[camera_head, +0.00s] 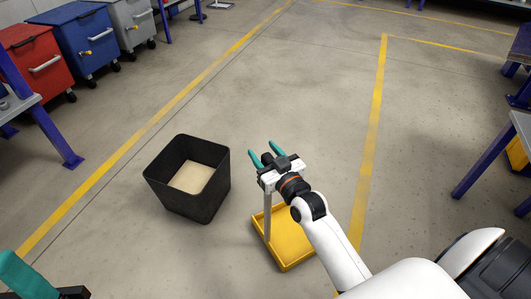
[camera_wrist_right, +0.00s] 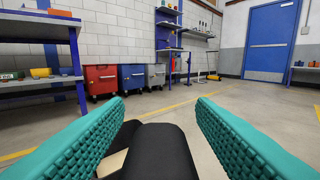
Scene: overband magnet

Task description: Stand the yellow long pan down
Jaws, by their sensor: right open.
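The yellow long pan (camera_head: 292,243) rests on the floor, its tray flat and its pale handle (camera_head: 267,216) standing upright. My right gripper (camera_head: 266,151) is at the top of this handle and hides part of it. Its teal fingers are open, as they also are in the right wrist view (camera_wrist_right: 160,120). A black rounded part (camera_wrist_right: 162,148) shows between them there, seemingly the handle's grip, with no finger visibly pressing it. A teal finger of my left gripper (camera_head: 17,275) shows at the bottom left corner; its opening is out of frame.
A black bin (camera_head: 187,200) with a beige bottom stands left of the pan. Red (camera_head: 35,60), blue (camera_head: 84,40) and grey (camera_head: 132,20) wheeled cabinets stand at the upper left. Purple-legged benches flank both sides. The floor beyond the bin and pan is clear.

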